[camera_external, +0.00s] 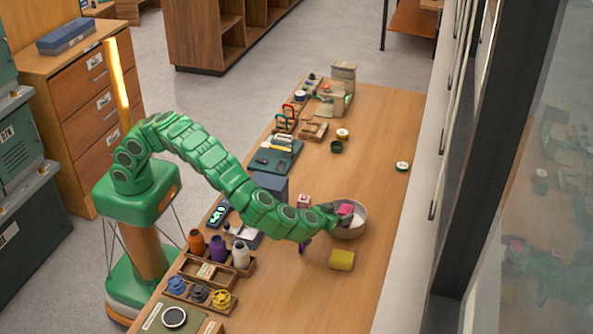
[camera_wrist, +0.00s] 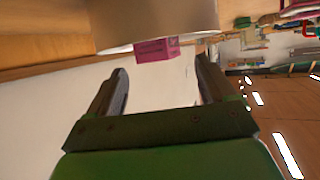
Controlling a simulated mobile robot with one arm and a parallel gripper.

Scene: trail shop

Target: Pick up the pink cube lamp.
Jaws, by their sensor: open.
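The pink cube lamp (camera_external: 345,209) appears to sit in a pale round bowl (camera_external: 358,228), with its top near the rim. In the wrist view the pink cube (camera_wrist: 157,48) shows just past the bowl's rim, ahead of the gap between my fingers; the bowl's outer wall (camera_wrist: 155,18) fills the top of that view. My gripper (camera_wrist: 162,70) is open, with nothing between its fingers. In the external view my gripper (camera_external: 331,215) is at the bowl's left side, close to the cube. Part of the bowl is hidden behind my arm.
Thread spools (camera_external: 218,250) stand at the left edge. The table's right side is mostly clear, with a small round tin (camera_external: 402,166) near the window.

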